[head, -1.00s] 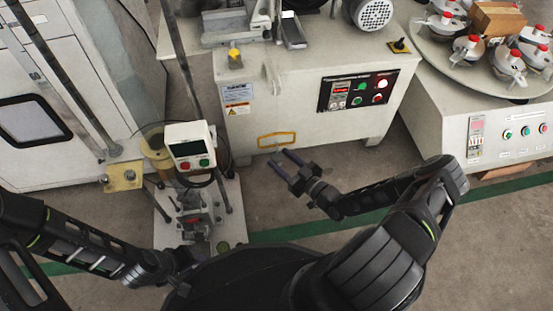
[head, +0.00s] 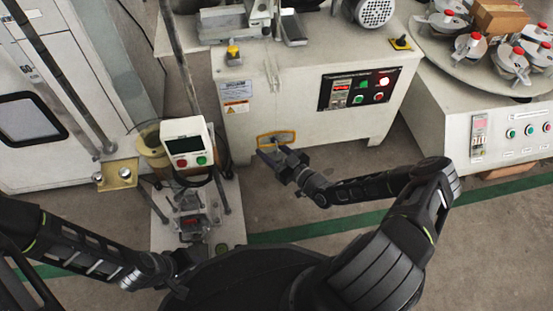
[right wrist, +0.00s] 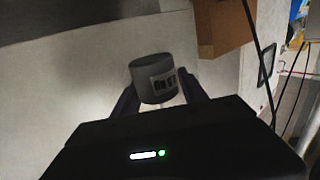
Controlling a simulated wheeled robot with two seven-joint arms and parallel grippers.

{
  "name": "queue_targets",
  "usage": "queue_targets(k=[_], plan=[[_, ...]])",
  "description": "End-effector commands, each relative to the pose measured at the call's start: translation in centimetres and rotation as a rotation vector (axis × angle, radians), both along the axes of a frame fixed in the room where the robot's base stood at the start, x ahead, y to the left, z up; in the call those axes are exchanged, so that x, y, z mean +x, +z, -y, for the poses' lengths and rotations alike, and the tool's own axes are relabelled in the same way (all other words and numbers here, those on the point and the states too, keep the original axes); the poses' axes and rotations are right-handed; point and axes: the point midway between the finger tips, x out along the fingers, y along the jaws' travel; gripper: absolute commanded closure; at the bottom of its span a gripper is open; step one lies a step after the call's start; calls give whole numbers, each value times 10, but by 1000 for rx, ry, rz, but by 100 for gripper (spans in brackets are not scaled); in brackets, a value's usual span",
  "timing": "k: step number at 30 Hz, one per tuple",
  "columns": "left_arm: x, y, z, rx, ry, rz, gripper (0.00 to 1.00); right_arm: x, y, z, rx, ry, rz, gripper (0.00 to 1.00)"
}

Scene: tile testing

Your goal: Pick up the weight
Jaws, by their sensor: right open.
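Two small shiny metal pieces that look like weights, one at left (head: 98,178) and one at right (head: 125,172), sit on a yellow plate in the head view. My right gripper (head: 268,154) is well to their right, in front of the white machine. In the right wrist view, its open fingers (right wrist: 157,98) flank a grey cylinder (right wrist: 152,75) with a dark label. I cannot tell whether the cylinder is the weight or whether the fingers touch it. My left gripper (head: 180,262) is low, near the press base, with its fingertips unclear.
A display box (head: 188,145) on the small press stands left of my right gripper. A yellow-framed handle (head: 276,138) on the white machine (head: 300,125) lies just behind it. A round table (head: 440,65) with several red-capped pieces is at upper right. Floor is clear at lower right.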

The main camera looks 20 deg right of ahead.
Motion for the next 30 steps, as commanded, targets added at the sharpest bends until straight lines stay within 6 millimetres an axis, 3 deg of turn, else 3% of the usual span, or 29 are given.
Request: queue_targets(k=[12,30], plan=[[0,0,0,0,0,0,64,0,0,0,0,0,0,50],[0,0,0,0,0,0,64,0,0,0,0,-1,1,99]])
